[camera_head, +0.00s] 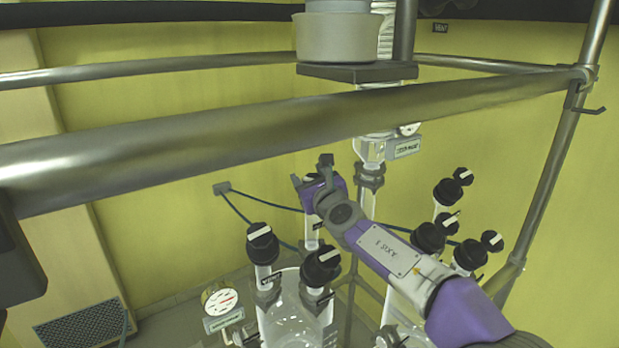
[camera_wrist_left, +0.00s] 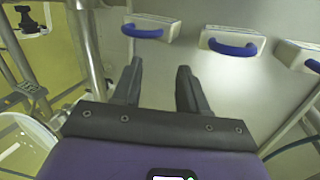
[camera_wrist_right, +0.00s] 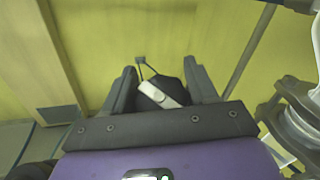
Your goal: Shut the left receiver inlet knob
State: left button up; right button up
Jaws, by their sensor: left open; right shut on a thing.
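The left receiver (camera_head: 290,318) is a clear glass vessel low in the head view. Two black knobs with white bars stand on its near stems, one at the left (camera_head: 262,243) and one at the right (camera_head: 321,268). A third stem (camera_head: 312,234) rises behind, its top hidden by my right gripper (camera_head: 312,180). In the right wrist view that gripper is shut on a black knob (camera_wrist_right: 163,92), whose white bar slants down to the right. My left gripper (camera_wrist_left: 160,80) is open and empty in the left wrist view.
A thick metal rail (camera_head: 250,130) crosses in front of the vessels. Several more black knobs (camera_head: 430,237) stand at the right. A round gauge (camera_head: 220,300) is beside the left receiver. Blue-handled blocks (camera_wrist_left: 232,46) lie beyond my left fingers.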

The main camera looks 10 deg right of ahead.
jog(key=shift+m+h, duration=0.3)
jog(key=shift+m, duration=0.1)
jog(key=shift+m+h, duration=0.8)
jog(key=m+h, duration=0.5)
jog(key=shift+d+p, duration=0.3)
jog(key=shift+s+d+r+m+g+h, duration=0.15)
jog(key=shift+m+g+h, duration=0.25)
jog(key=shift+m+h, duration=0.4)
jog(key=shift+d+f+m+g+h, duration=0.1)
jog(key=shift+m+g+h, duration=0.3)
jog(key=shift+m+h, duration=0.4)
jog(key=o, duration=1)
jog(key=shift+c, duration=0.2)
